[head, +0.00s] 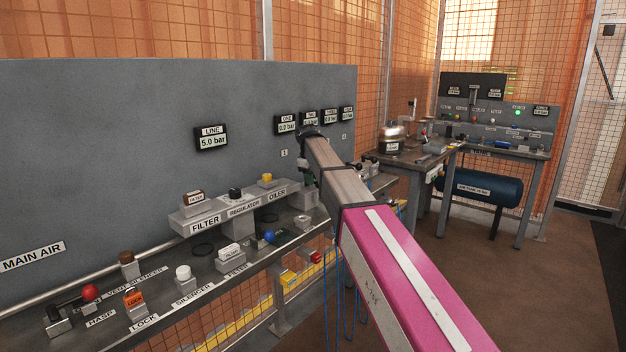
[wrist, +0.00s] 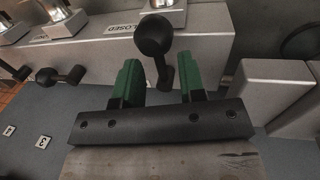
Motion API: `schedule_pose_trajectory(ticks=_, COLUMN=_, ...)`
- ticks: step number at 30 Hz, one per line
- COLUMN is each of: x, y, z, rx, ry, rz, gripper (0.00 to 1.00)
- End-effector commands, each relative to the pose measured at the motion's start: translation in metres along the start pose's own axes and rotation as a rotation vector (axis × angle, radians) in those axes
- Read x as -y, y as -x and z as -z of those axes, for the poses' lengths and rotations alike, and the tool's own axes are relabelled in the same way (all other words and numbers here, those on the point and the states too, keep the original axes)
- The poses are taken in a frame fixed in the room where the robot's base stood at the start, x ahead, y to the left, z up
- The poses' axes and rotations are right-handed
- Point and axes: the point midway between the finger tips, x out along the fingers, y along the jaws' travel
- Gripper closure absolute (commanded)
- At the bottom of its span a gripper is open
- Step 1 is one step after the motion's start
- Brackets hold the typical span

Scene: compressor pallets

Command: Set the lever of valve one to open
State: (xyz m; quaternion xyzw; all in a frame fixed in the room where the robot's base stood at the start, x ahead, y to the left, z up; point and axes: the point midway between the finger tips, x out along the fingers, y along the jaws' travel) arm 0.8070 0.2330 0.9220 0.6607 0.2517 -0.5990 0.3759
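In the wrist view, my gripper (wrist: 160,82) has its two green fingers apart. A black lever with a round knob (wrist: 153,36) stands in front of and between them, with a gap visible on each side. A label reading CLOSED (wrist: 124,28) is on the grey block beside this lever. I cannot read a valve number on it. The gauge for ONE (head: 287,125) reads 0.0 bar.
More black-knobbed levers (wrist: 47,76) stand to the left in the wrist view. The LINE gauge (head: 211,138) reads 5.0 bar. The filter, regulator and oiler unit (head: 240,206) is left of my arm. A second bench (head: 500,150) and blue tank (head: 482,188) stand at the right.

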Motion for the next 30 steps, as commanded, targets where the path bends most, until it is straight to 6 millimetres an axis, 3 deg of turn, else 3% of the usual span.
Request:
schedule_pose_trajectory(ticks=10, x=-0.0001, y=-0.0042, z=-0.0001, rx=0.000, ry=0.000, rz=0.000, gripper=0.63)
schedule_pose_trajectory(ticks=14, x=-0.0001, y=-0.0041, z=-0.0001, rx=0.000, ry=0.000, rz=0.000, gripper=1.00)
schedule_pose_trajectory(ticks=30, x=-0.0017, y=-0.0053, z=-0.0061, rx=-0.002, ry=0.051, rz=-0.001, gripper=1.00)
